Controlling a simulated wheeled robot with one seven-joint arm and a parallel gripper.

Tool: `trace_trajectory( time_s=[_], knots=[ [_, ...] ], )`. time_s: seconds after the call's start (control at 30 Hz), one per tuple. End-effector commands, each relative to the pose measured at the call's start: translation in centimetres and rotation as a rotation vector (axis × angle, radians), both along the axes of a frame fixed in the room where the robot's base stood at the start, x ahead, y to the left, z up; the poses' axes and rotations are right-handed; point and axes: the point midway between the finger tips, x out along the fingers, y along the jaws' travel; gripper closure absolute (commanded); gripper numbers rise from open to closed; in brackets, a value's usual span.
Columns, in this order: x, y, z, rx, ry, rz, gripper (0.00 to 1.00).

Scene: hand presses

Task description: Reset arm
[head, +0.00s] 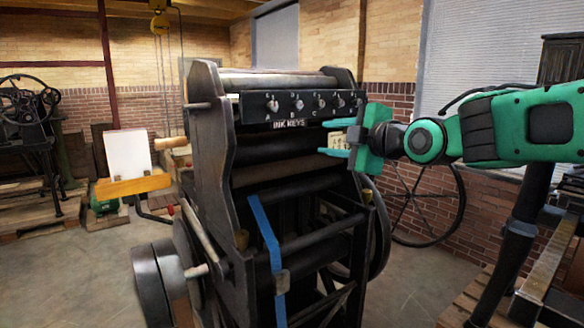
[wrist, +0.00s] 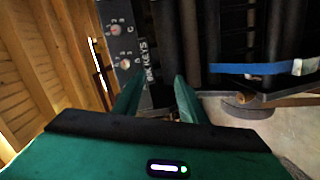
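My green arm reaches in from the right in the head view. My gripper (head: 337,138) is level with the right end of the press, just below the ink keys panel (head: 290,105). Its two green fingers point left and are spread apart with nothing between them. In the wrist view my gripper (wrist: 156,95) also shows its fingers apart, with the panel (wrist: 122,45) beyond them. The black hand press (head: 215,150) stands upright in the middle. Whether the fingers touch the press cannot be told.
A blue strap (head: 266,235) hangs down the front of the press. A large spoked wheel (head: 430,205) stands behind it at right. A white sheet on a wooden holder (head: 133,186) is at left. A yellow hoist (head: 159,22) hangs at the back. Floor at front left is clear.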

Motion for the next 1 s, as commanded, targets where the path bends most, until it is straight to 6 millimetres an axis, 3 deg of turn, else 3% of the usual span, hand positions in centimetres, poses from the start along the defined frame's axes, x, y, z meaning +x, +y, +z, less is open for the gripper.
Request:
trace_trajectory(
  time_s=[0.1, 0.27, 0.47, 0.6, 0.8, 0.9, 1.0],
  knots=[
    [-0.9, -5.9, -5.1, 0.066, 0.218, -0.149, 0.62],
    [-4.1, -13.6, -11.6, 0.190, 0.497, -0.385, 0.62],
    [-11.1, -22.0, -18.9, 0.392, 0.809, -0.733, 0.62],
    [-17.7, -26.5, -23.3, 0.564, 1.002, -1.010, 0.62],
    [-28.5, -30.1, -28.1, 0.829, 1.230, -1.438, 0.62],
    [-33.0, -30.5, -29.5, 0.938, 1.305, -1.620, 0.62],
    [-36.0, -30.5, -30.3, 1.013, 1.352, -1.750, 0.62]
  ],
)
